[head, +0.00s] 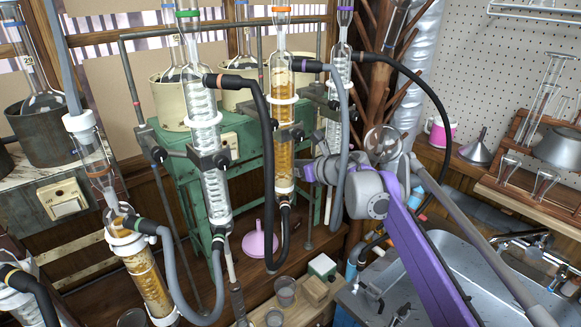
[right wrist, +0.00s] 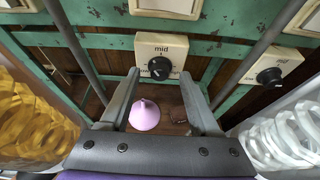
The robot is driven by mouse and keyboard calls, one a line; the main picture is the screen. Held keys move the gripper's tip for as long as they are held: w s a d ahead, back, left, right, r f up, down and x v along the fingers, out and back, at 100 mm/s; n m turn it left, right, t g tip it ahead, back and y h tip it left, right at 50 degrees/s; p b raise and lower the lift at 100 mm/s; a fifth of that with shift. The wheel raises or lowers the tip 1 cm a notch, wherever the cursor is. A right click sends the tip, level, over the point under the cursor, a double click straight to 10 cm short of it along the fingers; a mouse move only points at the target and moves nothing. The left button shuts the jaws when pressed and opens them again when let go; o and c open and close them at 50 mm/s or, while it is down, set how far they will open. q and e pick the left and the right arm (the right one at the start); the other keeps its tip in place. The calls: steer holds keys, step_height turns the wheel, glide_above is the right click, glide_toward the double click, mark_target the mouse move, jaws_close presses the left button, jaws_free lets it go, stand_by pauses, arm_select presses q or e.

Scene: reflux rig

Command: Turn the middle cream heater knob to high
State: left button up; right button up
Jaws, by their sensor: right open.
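A cream heater box (right wrist: 177,48) sits on the green bench's frame near the middle of the right wrist view. It has a round black knob (right wrist: 160,68) with the word "mid" above it. The knob's exact pointer direction is too small to tell. My right gripper (right wrist: 160,82) is open and empty, its two fingers pointing toward this box, with the knob between their tips in the picture. I see no contact with the knob. My left gripper is not in view.
Another cream box (right wrist: 278,68) with a black knob, also marked "mid", is on the right. A pink funnel (right wrist: 145,115) stands below, between the fingers. Glass columns with amber coils (head: 283,75) and clear coils (head: 204,95), plus black hoses, crowd both sides.

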steer(key=shift+w+a+f, duration=0.15)
steer(key=shift+w+a, duration=0.1)
steer(key=shift+w, duration=0.1)
steer(key=shift+c, duration=0.3)
jaws_close()
steer(key=shift+d+m+g+y+p, duration=0.1)
steer(key=shift+m+g+y+p, duration=0.2)
steer(key=shift+m+y+p, duration=0.55)
steer(key=shift+h, duration=0.25)
steer(key=shift+o, duration=0.3)
jaws_free()
